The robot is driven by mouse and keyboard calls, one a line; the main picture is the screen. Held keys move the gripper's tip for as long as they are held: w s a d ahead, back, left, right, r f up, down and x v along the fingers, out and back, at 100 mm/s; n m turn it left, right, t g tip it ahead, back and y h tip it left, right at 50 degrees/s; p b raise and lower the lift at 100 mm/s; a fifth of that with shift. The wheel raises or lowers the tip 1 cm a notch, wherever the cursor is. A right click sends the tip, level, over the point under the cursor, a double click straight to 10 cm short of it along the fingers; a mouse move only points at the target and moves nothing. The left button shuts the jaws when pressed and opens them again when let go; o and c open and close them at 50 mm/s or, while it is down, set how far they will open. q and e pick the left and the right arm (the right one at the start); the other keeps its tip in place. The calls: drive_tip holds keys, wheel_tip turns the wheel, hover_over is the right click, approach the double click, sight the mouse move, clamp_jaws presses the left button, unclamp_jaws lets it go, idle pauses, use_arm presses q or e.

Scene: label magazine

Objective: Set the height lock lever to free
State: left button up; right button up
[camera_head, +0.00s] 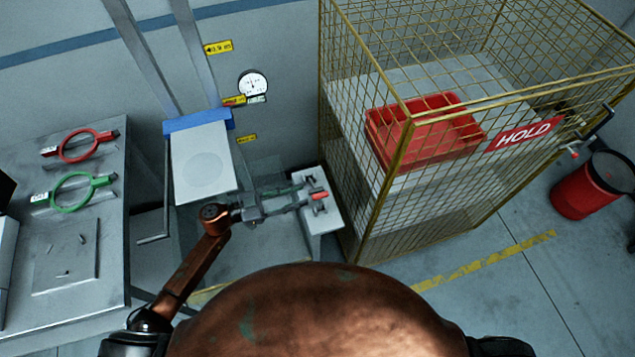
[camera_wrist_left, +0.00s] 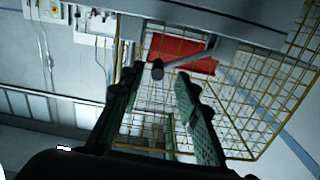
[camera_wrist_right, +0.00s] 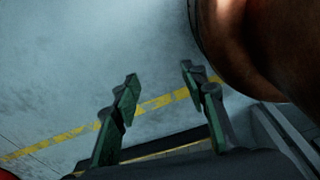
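A grey bar with a dark round end (camera_wrist_left: 190,59) shows in the left wrist view; it looks like a lever, but I cannot tell whether it is the height lock lever. Its end lies in line with the gap of my left gripper (camera_wrist_left: 160,78); the depth between them is unclear. In the head view my left gripper (camera_head: 316,190) reaches right past the grey plate of the machine (camera_head: 203,165), over a small pale block. A small red part (camera_head: 320,196) shows at its fingertips. My left fingers are apart. My right gripper (camera_wrist_right: 160,75) is open and empty above the floor.
A wire cage (camera_head: 400,150) with a red bin (camera_head: 425,125) and a HOLD sign (camera_head: 525,134) stands close right of the left gripper. A bench (camera_head: 110,250) holds red and green ring tools. A red drum (camera_head: 580,195) stands far right.

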sight(317, 189)
use_arm(q)
drive_tip(key=x, duration=0.5)
drive_tip(key=shift+d+r, duration=0.1)
drive_tip(key=shift+w+d, duration=0.1)
drive_tip(key=shift+d, duration=0.55)
drive_tip(key=shift+w, duration=0.1)
drive_tip(key=c, duration=0.7)
clamp_jaws()
use_arm(e)
drive_tip(key=shift+s+a, duration=0.1)
drive_tip(key=shift+s, duration=1.15)
drive_tip(key=shift+w+d, duration=0.15)
drive_tip(key=shift+d, duration=0.1)
